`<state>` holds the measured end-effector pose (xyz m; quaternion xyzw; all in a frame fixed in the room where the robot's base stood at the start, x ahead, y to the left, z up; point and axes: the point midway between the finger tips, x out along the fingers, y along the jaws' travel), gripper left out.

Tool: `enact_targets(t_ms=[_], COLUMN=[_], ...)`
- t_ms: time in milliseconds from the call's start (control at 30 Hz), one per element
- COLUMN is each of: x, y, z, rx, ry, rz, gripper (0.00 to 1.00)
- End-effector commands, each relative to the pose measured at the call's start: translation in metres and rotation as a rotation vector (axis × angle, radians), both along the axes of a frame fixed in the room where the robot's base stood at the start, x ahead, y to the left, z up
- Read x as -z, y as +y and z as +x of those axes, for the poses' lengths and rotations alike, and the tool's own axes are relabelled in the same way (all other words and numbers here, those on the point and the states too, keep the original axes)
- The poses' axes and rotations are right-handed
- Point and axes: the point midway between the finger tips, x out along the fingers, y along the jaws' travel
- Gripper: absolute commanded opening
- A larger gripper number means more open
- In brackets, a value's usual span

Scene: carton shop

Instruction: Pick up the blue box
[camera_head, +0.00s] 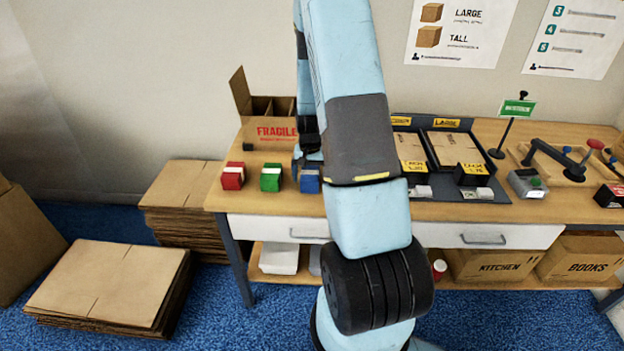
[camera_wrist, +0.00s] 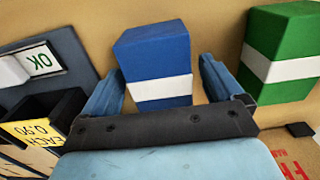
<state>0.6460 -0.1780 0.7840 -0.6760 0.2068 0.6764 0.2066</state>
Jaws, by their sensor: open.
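The blue box (camera_wrist: 157,52) has a white band and stands on the wooden bench. In the wrist view it sits ahead of my gripper (camera_wrist: 160,88), between the lines of the two fingers. The fingers are apart, one on each side of the box's near end, with nothing gripped. Whether they touch the box cannot be told. In the head view the blue box (camera_head: 310,181) shows beside my arm, partly hidden by it, at the right end of a row with a green box (camera_head: 271,178) and a red box (camera_head: 233,176). My fingers are mostly hidden there.
The green box (camera_wrist: 285,50) stands close to one finger. A FRAGILE carton (camera_head: 272,131) with dividers is behind the row. A dark tray (camera_head: 490,212) with cardboard stacks lies right of my arm. Bare bench (camera_head: 222,200) shows in front of the red box.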

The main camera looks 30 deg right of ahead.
Motion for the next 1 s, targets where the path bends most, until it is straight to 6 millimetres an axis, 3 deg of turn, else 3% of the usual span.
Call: enact_targets(t_ms=[200, 800, 1000], x=[0.0000, -0.0002, -0.0005], y=[-0.0002, -0.0006, -0.0007], z=[0.0000, -0.0002, -0.0001], rx=[0.001, 0.001, 0.001], ry=[0.000, 0.000, 0.000], rz=[0.000, 0.000, 0.000], gripper=[0.93, 0.35, 0.35])
